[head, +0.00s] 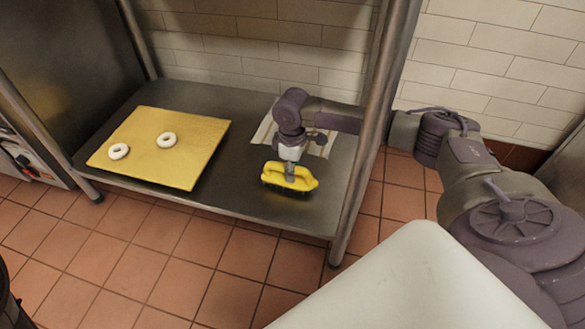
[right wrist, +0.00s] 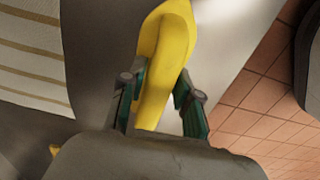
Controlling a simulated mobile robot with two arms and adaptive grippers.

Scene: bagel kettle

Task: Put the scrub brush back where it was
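The scrub brush (head: 290,178) has a yellow handle and a dark underside. It is upright over the front right part of the lower metal shelf; I cannot tell if it touches the shelf. My right gripper (head: 291,162) reaches down on it from above. In the right wrist view, the yellow handle (right wrist: 158,75) lies between my two green-padded fingers (right wrist: 157,95), with the fingertips against its sides, so the gripper looks shut on it. A pale striped cloth (head: 265,132) lies flat just behind the brush. My left gripper is not in view.
Bare shelf lies between board and brush.

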